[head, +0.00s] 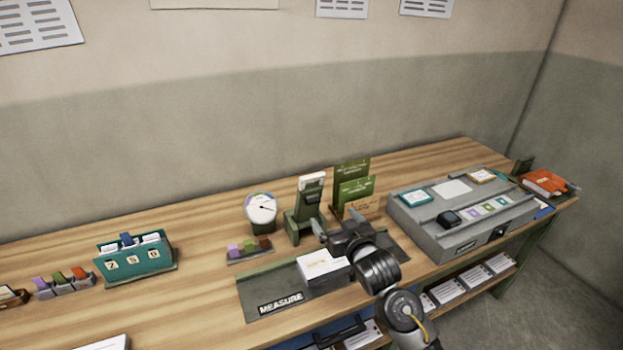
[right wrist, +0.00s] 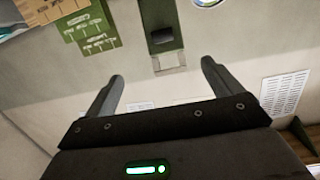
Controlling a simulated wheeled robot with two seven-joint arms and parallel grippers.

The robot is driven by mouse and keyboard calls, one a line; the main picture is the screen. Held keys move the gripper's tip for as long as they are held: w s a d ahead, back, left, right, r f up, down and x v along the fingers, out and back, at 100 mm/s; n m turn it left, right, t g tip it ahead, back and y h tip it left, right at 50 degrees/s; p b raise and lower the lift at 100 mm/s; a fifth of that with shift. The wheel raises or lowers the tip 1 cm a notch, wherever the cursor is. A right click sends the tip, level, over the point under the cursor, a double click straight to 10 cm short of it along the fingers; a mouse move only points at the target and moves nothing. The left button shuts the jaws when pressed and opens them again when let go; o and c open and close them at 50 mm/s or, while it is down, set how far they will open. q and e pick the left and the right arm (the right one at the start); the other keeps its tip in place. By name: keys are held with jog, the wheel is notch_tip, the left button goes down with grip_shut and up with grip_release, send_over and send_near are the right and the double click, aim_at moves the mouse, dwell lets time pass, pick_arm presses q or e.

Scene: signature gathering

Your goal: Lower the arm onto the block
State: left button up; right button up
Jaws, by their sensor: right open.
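A green upright device (head: 306,212) with a raised arm and a pale top stands behind the dark MEASURE mat (head: 258,288). It also shows in the right wrist view (right wrist: 160,22), beyond the fingers. A grey block (head: 325,281) with a white top lies on the mat; I cannot tell whether it is the task's block. My right gripper (head: 338,222) is open and empty, above the mat, just right of and in front of the device. In the right wrist view, its spread fingers (right wrist: 162,72) have nothing between them. My left gripper is not in view.
A dial gauge (head: 261,209) and a rack of colored tabs (head: 249,250) stand left of the device. Green card holders (head: 353,189) stand behind my gripper. A grey console (head: 460,226) is at the right. The wooden table (head: 205,239) has free room left of the mat.

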jog(key=t+y, duration=0.1)
send_near(314, 179)
jog(key=shift+n, duration=0.3)
jog(key=p+x, duration=0.2)
jog(key=x, duration=0.7)
jog(key=shift+w+a+r, duration=0.1)
jog(key=shift+a+r, duration=0.05)
jog(key=shift+p+x, duration=0.3)
jog(key=shift+x, duration=0.45)
